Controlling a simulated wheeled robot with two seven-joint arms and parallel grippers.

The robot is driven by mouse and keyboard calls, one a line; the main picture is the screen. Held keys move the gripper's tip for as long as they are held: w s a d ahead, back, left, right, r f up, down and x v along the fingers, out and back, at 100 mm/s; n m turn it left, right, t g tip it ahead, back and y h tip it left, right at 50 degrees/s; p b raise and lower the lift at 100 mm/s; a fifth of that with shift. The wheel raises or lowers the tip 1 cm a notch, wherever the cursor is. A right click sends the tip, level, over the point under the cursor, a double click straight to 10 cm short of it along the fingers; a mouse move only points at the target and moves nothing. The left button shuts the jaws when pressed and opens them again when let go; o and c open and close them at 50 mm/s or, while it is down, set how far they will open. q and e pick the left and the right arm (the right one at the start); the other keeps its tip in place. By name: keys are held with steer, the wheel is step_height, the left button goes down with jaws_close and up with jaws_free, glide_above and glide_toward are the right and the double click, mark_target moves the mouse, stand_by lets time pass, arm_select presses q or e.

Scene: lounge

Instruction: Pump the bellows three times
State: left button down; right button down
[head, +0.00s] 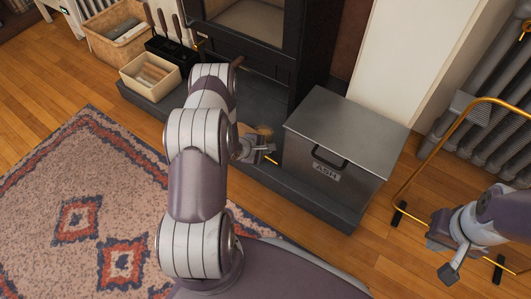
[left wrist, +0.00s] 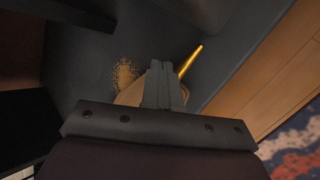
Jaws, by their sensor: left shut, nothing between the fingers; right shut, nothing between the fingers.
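The bellows lie low on the dark hearth slab, mostly hidden by my left arm and gripper. In the left wrist view a tan wooden part of the bellows (left wrist: 131,95) shows beside the fingers, and a brass nozzle (left wrist: 191,60) sticks out beyond them. The nozzle tip also shows in the head view (head: 271,160). My left gripper (left wrist: 163,68) is shut and empty, over the bellows; I cannot tell whether it touches them. It shows partly in the head view (head: 250,154). My right gripper (head: 450,270) is shut and empty at the lower right, away from the bellows.
A grey metal ash box (head: 335,155) stands right of the bellows on the hearth. A dark stove (head: 250,40) stands behind. A brown speckled patch (left wrist: 125,73) lies near the bellows. A brass rail (head: 415,170) and radiator are at right. A rug (head: 85,205) covers the left floor.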

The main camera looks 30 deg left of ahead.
arm_select(q)
steer(key=shift+a+f, duration=0.1)
steer(key=shift+f, duration=0.3)
steer(key=shift+a+f+b, duration=0.1)
steer(key=shift+f+b, duration=0.45)
steer(key=shift+b, duration=0.05)
stand_by(0.8)
steer(key=shift+s+d+r+p, duration=0.15)
steer(key=shift+d+r+p, duration=0.1)
steer(key=shift+r+p, duration=0.5)
steer(key=shift+f, duration=0.1)
